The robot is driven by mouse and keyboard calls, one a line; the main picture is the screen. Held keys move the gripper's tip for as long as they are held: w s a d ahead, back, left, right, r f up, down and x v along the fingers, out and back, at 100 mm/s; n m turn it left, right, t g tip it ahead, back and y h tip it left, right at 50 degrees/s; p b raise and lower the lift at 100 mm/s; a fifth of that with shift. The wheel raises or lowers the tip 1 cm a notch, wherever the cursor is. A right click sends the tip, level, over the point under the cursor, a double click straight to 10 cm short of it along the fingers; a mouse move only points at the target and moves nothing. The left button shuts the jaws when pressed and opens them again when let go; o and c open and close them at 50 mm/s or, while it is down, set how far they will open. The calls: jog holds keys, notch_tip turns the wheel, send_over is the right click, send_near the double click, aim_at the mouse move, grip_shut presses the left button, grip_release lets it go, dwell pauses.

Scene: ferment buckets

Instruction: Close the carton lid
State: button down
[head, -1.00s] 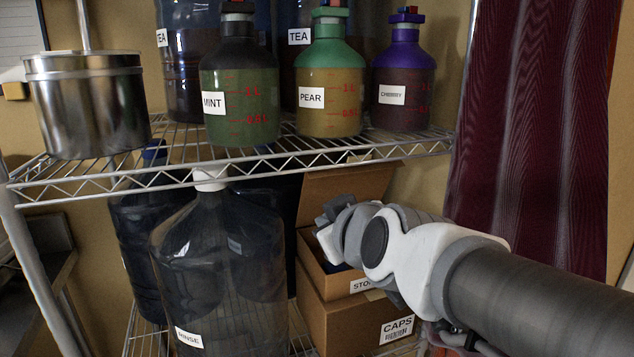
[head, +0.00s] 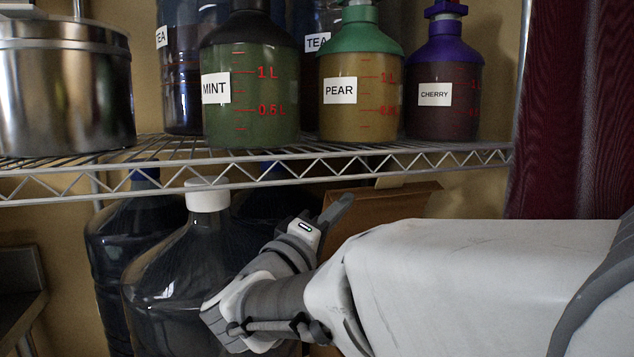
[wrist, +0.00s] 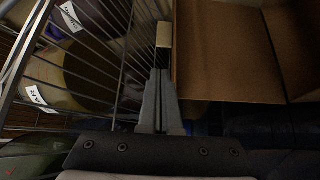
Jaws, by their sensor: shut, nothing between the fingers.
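The carton lid (head: 398,203) is a brown cardboard flap standing raised below the wire shelf, partly behind my arm. In the wrist view, brown cardboard (wrist: 222,55) fills the upper right, just right of the fingers. My gripper (head: 338,208) is shut and empty, with its fingers in front of the lid's left side in the head view. In the wrist view the gripper (wrist: 161,80) shows its fingers together, close to the cardboard's left edge; I cannot tell whether they touch it. The carton's body is mostly hidden behind my arm.
The wire shelf (head: 250,172) runs just above my gripper and holds the mint (head: 250,85), pear (head: 360,85) and cherry (head: 442,95) bottles and a steel pot (head: 62,90). A large clear jug (head: 175,280) with a white cap stands left of my gripper.

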aim_at(369, 194)
jog(key=b+x, duration=0.2)
jog(key=x, duration=0.6)
jog(key=shift+w+d, duration=0.15)
jog(key=shift+d, duration=0.05)
jog(key=shift+w+d+r, duration=0.25)
jog(key=shift+w+d, duration=0.15)
jog(key=shift+w, duration=0.15)
jog(key=shift+s+f, duration=0.1)
jog(key=shift+s, duration=0.05)
